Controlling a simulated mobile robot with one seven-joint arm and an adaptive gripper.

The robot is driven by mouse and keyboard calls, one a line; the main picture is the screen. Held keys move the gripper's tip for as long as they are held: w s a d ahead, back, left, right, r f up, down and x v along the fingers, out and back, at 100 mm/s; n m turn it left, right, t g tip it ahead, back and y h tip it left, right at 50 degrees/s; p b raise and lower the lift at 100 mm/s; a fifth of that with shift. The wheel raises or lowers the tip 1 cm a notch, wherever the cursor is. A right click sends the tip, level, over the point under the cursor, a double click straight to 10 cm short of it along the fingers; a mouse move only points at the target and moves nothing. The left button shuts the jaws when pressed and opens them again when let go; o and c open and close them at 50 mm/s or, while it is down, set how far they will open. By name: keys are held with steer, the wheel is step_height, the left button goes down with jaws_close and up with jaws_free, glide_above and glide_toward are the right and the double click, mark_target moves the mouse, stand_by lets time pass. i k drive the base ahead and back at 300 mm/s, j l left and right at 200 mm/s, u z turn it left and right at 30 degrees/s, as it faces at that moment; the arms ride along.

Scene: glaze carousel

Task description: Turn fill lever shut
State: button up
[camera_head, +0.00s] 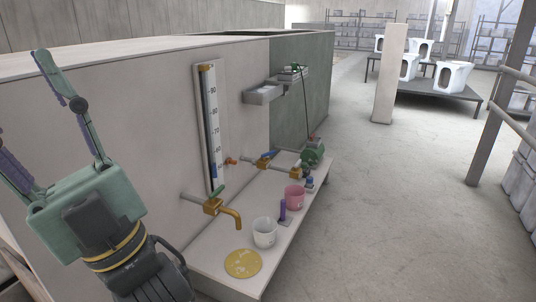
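A brass tap (232,213) with a curved spout comes out of the pale tank wall; a green lever (218,192) sits on its valve. Farther along the wall, a blue lever (268,155) sits on a brass valve (262,164) in a pipe. I cannot tell which of these is the fill lever. A level gauge (211,125) with a numbered scale and blue column stands on the wall above the tap. My gripper (21,97) is at the left, raised, its two fingers spread wide and empty. It is well apart from both levers.
A shelf (215,264) below the tap holds a yellow disc (242,264), a white bucket (265,232), a purple bottle (282,210) and a pink bucket (294,197). A green pump (312,155) stands beyond. A wall bracket (262,94) juts out. Floor to the right is open.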

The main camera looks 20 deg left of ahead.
mark_target(263, 156)
steer(key=i+u, duration=0.1)
steer(key=u, duration=0.45)
steer(key=i+l+u, duration=0.8)
steer(key=i, duration=0.15)
steer(key=i+l, duration=0.5)
steer(key=i+l+u, duration=0.1)
steer(key=i+l, duration=0.4)
steer(key=l, duration=0.2)
steer(key=i+l, duration=0.45)
steer(key=l, duration=0.15)
steer(key=u, duration=0.05)
